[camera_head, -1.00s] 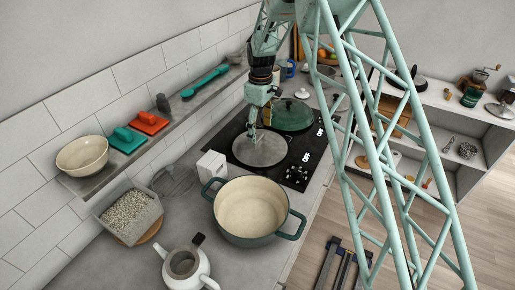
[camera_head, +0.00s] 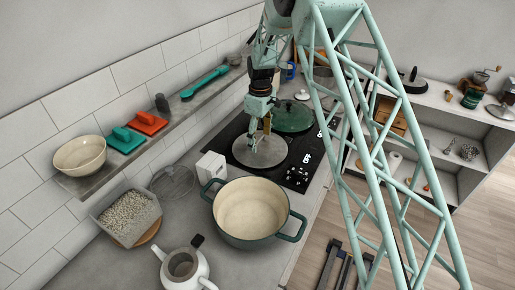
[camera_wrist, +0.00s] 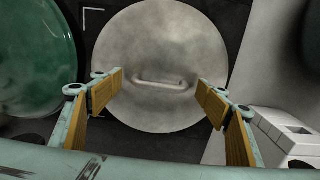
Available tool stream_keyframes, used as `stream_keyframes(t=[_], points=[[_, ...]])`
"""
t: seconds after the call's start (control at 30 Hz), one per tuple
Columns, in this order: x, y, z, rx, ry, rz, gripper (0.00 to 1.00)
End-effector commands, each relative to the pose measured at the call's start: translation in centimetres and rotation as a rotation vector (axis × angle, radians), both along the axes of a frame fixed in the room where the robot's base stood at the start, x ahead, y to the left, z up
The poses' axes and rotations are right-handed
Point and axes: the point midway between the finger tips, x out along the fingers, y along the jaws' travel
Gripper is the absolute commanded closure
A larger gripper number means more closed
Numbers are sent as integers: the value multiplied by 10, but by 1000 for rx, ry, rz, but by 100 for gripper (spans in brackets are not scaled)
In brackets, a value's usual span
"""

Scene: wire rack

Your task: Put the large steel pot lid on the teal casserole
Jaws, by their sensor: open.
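The large steel pot lid (camera_head: 259,151) lies flat on the black cooktop, grey and round. In the wrist view the lid (camera_wrist: 158,45) has a bar handle (camera_wrist: 160,84) across its middle. My gripper (camera_head: 259,128) is over the lid; in the wrist view its open fingers (camera_wrist: 160,88) are on either side of the handle, with nothing between them but the handle beyond. I cannot tell the exact height above it. The teal casserole (camera_head: 287,236) stands open and empty on the counter, nearer than the lid, cream inside.
A green lid (camera_head: 293,117) sits behind the steel lid. A white box (camera_head: 210,168) stands between the lid and the casserole on the left. A white teapot (camera_head: 183,267) and a basket of pale pellets (camera_head: 128,217) are at the front left. The shelf (camera_head: 97,180) runs along the wall.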

Motion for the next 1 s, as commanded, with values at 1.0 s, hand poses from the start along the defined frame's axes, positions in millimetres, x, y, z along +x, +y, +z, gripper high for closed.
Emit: stream_keyframes(t=[1.0], points=[[0, 0, 7, 0, 0, 0, 69]])
